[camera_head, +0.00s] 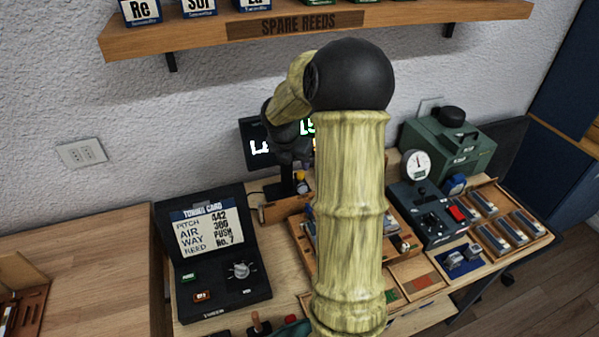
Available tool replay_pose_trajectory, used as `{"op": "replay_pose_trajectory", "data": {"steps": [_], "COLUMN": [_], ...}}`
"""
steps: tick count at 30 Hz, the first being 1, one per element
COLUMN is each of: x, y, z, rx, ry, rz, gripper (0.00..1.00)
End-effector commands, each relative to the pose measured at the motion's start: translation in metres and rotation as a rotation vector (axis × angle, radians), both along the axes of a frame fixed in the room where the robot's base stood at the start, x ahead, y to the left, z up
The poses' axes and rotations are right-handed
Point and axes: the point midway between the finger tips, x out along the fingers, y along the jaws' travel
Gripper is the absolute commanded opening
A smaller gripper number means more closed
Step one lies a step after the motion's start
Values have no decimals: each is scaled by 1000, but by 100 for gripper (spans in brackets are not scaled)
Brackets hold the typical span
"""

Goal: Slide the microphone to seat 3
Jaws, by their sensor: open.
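My arm rises through the middle of the picture, bends at a black joint and reaches away over the bench. My gripper (289,152) is the dark end of the arm, in front of the display and above the wooden tray (276,213). It is open; its fingers are small and hard to make out. I cannot pick out the microphone or seat 3 with certainty; my arm hides much of the tray.
A black tuner case (212,290) with a card stands left. Right of my arm are a gauge box (425,215), a green case (447,147) and a tray of metal reeds (508,228). A spare reeds shelf (420,14) overhangs the back. The left bench (85,260) has clear room.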

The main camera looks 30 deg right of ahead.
Motion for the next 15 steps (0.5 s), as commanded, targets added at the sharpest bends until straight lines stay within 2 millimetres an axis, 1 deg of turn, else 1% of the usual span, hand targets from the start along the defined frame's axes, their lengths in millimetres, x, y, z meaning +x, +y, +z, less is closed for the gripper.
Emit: {"op": "replay_pose_trajectory", "data": {"steps": [1,3,9,12,15], "x": [1,4,10,12,13], "y": [-3,-7,-18,-21,-22], "z": [-11,-22,-50,-58,-62], "rx": [3,3,1,1,0], "ry": [4,4,1,1,0], "rz": [-1,-1,-1,0,-1], "gripper": [43,43,43,43,43]}}
